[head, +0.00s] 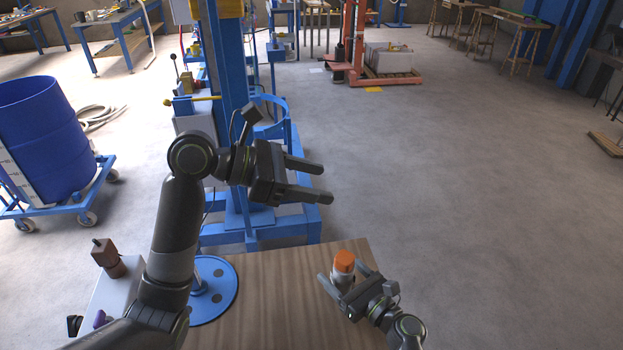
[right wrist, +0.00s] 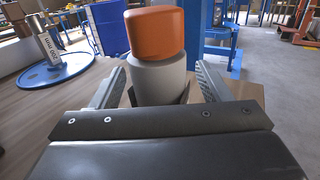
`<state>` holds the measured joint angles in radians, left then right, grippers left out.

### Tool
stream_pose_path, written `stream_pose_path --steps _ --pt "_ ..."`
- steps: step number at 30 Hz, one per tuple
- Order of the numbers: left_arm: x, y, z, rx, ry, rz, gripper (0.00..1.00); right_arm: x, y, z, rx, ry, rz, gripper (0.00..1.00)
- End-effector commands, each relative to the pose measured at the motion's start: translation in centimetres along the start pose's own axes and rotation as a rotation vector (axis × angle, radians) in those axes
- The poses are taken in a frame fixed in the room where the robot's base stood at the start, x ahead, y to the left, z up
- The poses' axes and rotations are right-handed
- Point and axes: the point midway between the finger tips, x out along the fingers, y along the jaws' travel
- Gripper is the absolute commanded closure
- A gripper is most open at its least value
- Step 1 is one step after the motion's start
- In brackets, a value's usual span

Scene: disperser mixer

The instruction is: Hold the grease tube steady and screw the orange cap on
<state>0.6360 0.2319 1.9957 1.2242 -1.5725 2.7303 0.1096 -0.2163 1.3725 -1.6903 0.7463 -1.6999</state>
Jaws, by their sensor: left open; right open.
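The grease tube (head: 341,280) is a light grey cylinder standing upright near the right part of the wooden table. The orange cap (head: 344,261) is on top of it; whether it is threaded on cannot be told. My right gripper (head: 341,271) is open, low at the table, with a finger on either side of the tube. In the right wrist view the tube (right wrist: 160,80) and cap (right wrist: 155,33) stand between the spread fingers, with gaps on both sides. The tube's base is hidden. My left gripper (head: 326,183) is open and empty, higher and farther back, pointing right.
The wooden table (head: 270,290) is mostly bare. A blue disc with a metal shaft (head: 222,295) lies on its left side, near a brown block (head: 107,257). The blue mixer frame (head: 235,205) stands behind the table. A blue drum (head: 45,140) is farther left.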

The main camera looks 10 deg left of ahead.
Motion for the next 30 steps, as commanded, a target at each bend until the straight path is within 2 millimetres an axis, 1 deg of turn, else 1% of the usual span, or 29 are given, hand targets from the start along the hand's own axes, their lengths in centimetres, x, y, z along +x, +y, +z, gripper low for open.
stream_pose_path --steps 7,11,14,21,24,27,30 --pt "0.0 0.0 0.0 0.000 0.000 0.000 0.40 0.0 0.0 0.0 0.000 0.000 0.000 0.29" --pt "0.0 0.0 0.0 0.000 0.000 0.000 0.40 -0.7 0.0 -0.1 0.001 0.001 -0.001 0.29" --pt "0.0 0.0 0.0 0.000 0.000 0.000 0.40 -2.2 0.0 -0.1 0.000 0.001 -0.001 0.29" --pt "0.0 0.0 0.0 0.000 0.000 0.000 0.40 -7.4 0.0 -0.2 -0.002 0.004 -0.002 0.29" --pt "0.0 0.0 0.0 0.000 0.000 0.000 0.40 -9.3 0.0 -0.1 -0.001 0.003 -0.001 0.29" --pt "0.0 0.0 0.0 0.000 0.000 0.000 0.40 -10.7 0.0 -0.1 -0.001 0.002 -0.001 0.29" --pt "0.0 0.0 0.0 0.000 0.000 0.000 0.40 -11.6 0.0 -0.1 0.000 0.001 0.000 0.29"
